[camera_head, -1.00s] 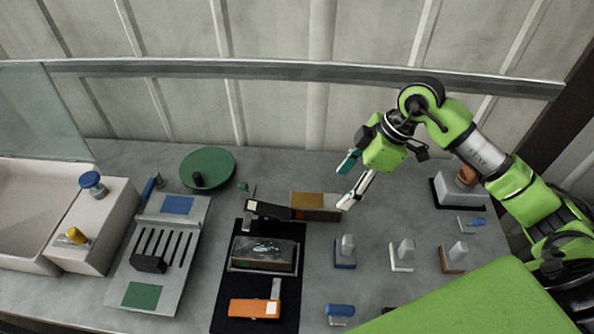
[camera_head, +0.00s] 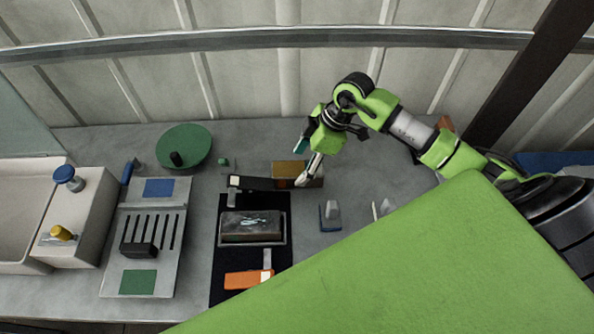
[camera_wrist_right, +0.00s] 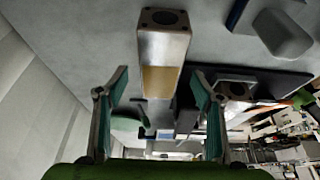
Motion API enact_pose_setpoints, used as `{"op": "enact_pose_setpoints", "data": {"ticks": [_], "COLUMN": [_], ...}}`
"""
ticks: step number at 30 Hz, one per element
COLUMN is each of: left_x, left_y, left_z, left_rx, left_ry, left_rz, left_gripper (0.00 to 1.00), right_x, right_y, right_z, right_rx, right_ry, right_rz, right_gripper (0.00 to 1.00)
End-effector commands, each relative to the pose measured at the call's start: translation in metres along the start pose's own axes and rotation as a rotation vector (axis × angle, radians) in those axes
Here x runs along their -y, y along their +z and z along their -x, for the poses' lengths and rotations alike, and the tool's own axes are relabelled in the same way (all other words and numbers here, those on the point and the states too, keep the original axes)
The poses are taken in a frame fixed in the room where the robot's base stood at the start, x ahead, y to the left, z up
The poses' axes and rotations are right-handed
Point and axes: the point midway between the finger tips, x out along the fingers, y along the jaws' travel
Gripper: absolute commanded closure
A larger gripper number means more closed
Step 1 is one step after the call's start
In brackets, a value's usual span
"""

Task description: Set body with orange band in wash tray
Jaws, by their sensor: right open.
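The body with an orange band (camera_head: 286,168) is a metal block on the worktop, right of the black handled tool. In the right wrist view the body (camera_wrist_right: 163,60) shows a round hole in its near end and an orange-yellow band farther along. My right gripper (camera_head: 303,164) is over it in the head view, its fingers partly in front of it. In the wrist view the right gripper (camera_wrist_right: 160,85) is open, with the body lying between and beyond the fingers, not clamped. My left gripper is not in view.
An orange tool (camera_head: 245,280) lies at the mat's front. A slotted plate (camera_head: 176,205), a green disc (camera_head: 190,142) and a pale basin (camera_head: 15,215) are to the left. A green panel covers the lower right.

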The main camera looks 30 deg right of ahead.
Motion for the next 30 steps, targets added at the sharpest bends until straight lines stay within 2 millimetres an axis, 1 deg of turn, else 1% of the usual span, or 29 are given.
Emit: {"op": "enact_pose_setpoints", "data": {"ticks": [1,6,9,15,17,18,20,21,22,23,30], "left_x": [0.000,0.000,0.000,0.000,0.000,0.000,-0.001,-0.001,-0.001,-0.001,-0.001], "left_y": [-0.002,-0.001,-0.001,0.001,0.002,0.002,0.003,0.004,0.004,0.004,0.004], "left_z": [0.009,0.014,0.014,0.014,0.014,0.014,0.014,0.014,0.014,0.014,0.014], "left_rx": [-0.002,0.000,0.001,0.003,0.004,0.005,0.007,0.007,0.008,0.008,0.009], "left_ry": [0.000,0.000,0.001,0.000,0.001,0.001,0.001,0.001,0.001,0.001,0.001], "left_rz": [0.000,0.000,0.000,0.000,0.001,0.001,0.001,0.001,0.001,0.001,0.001], "left_gripper": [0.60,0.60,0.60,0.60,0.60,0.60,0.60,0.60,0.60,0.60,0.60], "right_x": [0.002,0.001,0.000,0.000,0.000,0.000,0.000,0.000,0.000,0.000,-0.001], "right_y": [-0.002,0.000,0.000,0.001,0.001,0.001,0.001,0.001,0.001,0.001,-0.002], "right_z": [-0.006,-0.030,-0.036,-0.036,-0.036,-0.036,-0.036,-0.036,-0.036,-0.036,-0.034], "right_rx": [0.000,0.000,0.000,0.001,0.000,0.000,0.000,0.000,0.000,0.000,-0.004], "right_ry": [-0.005,-0.004,-0.001,0.000,0.000,0.000,-0.001,-0.001,-0.001,-0.001,0.003], "right_rz": [-0.003,-0.002,-0.001,0.000,0.000,0.000,0.000,0.000,0.000,0.000,0.001], "right_gripper": [0.39,0.39,0.39,0.39,0.54,0.65,0.80,0.91,0.99,1.00,1.00]}}
